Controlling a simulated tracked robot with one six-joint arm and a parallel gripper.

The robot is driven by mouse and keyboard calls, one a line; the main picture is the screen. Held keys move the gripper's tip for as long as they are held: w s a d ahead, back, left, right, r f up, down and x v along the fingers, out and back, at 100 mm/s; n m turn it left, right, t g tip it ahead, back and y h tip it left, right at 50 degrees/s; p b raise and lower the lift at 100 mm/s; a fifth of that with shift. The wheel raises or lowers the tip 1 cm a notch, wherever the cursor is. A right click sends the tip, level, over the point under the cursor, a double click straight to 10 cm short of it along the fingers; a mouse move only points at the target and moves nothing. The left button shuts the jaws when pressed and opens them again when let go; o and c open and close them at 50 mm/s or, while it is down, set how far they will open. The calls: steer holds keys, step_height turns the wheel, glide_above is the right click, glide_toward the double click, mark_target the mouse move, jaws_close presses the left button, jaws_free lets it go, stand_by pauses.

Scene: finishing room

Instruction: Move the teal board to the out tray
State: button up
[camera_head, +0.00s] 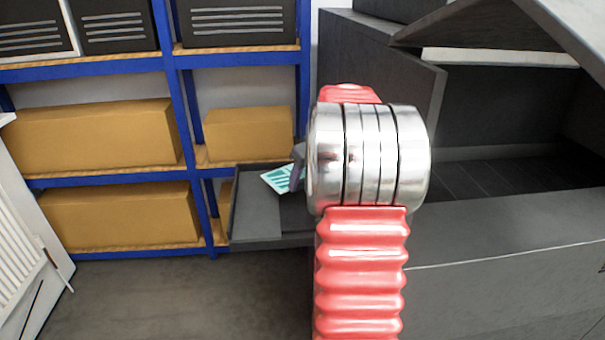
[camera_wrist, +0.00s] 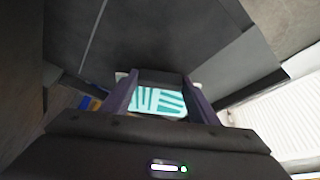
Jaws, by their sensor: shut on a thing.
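The teal board (camera_head: 275,180), white with teal stripes, shows just left of my arm in the head view. It also shows between the two purple fingers in the wrist view (camera_wrist: 158,101). My gripper (camera_wrist: 160,90) is shut on it. In the head view my gripper (camera_head: 298,172) is mostly hidden behind my arm's metal joint. A dark grey tray with a raised rim (camera_head: 255,212) lies behind and below the board in the head view. I cannot tell whether the board touches it. No label shows that it is the out tray.
A blue shelf rack (camera_head: 180,110) with cardboard boxes (camera_head: 95,135) and dark bins stands at the left and back. A large dark grey cabinet with open panels (camera_head: 520,225) fills the right. A white slatted panel (camera_head: 25,255) leans at the far left. The floor at lower left is clear.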

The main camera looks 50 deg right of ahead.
steer(key=shift+f, duration=2)
steer(key=shift+f, duration=0.5)
steer(key=o, duration=1.1)
steer(key=v, duration=1.3)
steer(key=shift+s+r, duration=0.15)
steer(key=shift+r, duration=0.15)
